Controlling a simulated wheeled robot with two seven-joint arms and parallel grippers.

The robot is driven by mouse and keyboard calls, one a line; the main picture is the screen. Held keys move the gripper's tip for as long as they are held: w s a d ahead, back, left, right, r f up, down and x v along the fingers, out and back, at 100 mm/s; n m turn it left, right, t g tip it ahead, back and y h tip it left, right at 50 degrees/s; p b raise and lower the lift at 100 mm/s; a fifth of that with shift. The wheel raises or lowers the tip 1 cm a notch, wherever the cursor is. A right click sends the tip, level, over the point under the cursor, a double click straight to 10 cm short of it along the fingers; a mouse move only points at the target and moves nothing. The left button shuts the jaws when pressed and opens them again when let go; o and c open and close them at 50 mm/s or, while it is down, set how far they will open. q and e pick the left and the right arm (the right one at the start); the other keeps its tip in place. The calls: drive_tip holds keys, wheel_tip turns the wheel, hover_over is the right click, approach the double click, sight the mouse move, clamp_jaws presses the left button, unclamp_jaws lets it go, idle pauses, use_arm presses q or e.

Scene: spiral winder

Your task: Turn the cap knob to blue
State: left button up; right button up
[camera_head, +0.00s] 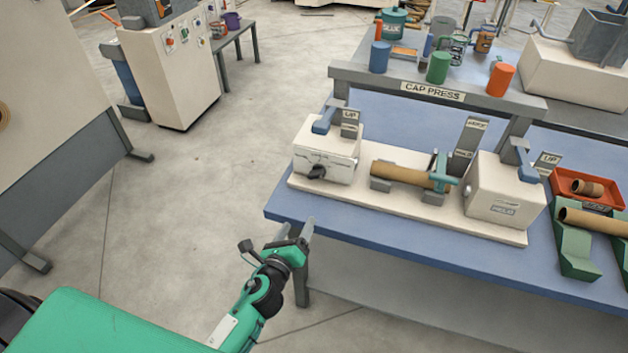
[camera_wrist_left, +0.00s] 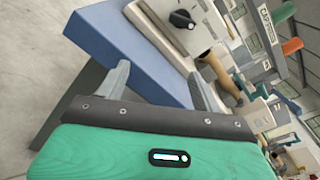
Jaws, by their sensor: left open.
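The cap knob (camera_head: 317,172) is a small black knob on the front of the white box (camera_head: 340,150) at the left end of the cap press. It also shows in the left wrist view (camera_wrist_left: 182,19), as a black dial with a light pointer mark. I cannot make out a blue mark around it. My left gripper (camera_head: 301,236) is in front of the table's left corner, below and left of the knob, apart from it. Its two grey fingers (camera_wrist_left: 158,85) are spread with nothing between them. My right gripper is not in view.
The blue table (camera_head: 400,252) has its front edge close to my left gripper. A cardboard tube (camera_head: 400,175) lies in the press beside a second white box (camera_head: 505,190). A red tray (camera_head: 566,187) stands at the right.

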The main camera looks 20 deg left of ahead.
sight(316, 178)
use_arm(q)
drive_tip(key=shift+m+t, duration=0.5)
drive_tip(key=shift+m, duration=0.2)
drive_tip(key=w+r, duration=0.1)
drive_tip(key=w, duration=0.3)
drive_tip(key=w+r+p, duration=0.1)
drive_tip(key=w, duration=0.3)
drive_tip(key=w+r+p, duration=0.1)
drive_tip(key=w+r, duration=0.1)
drive_tip(key=w, duration=0.2)
drive_tip(key=shift+w+d, duration=0.25)
drive_tip(key=shift+d, duration=0.1)
drive_tip(key=shift+w, duration=0.7)
drive_tip(key=c, duration=1)
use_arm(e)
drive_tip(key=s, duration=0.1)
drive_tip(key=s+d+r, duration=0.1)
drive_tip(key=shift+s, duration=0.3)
